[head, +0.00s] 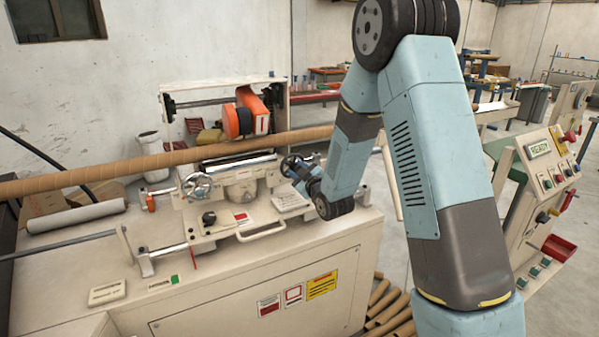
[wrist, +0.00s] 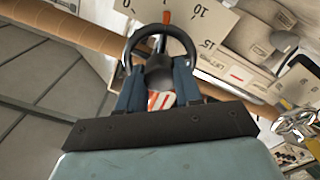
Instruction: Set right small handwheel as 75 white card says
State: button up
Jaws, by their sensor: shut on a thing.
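The right small handwheel (wrist: 183,37) is a dark ring with a hub, upright in the middle of the wrist view. It also shows as a dark wheel (head: 289,163) in the head view, partly behind my arm. My gripper (wrist: 160,78) is shut on its near side, with a blue finger at each side of the hub. A pale dial plate (wrist: 222,28) behind the wheel carries the numbers 10 and 15. An orange-red pointer (wrist: 166,17) stands at the wheel's top, left of the 10. No card reading 75 can be made out.
A chrome handwheel (head: 196,185) sits left on the same carriage. A long brown tube (head: 130,163) crosses above the machine. A pale labelled block (head: 107,291) lies on the machine's top. A control panel (head: 550,165) stands at right, beyond my arm.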

jog(key=shift+r, duration=0.1)
dwell(0.4)
jog(key=o, duration=1)
jog(key=shift+o, duration=0.2)
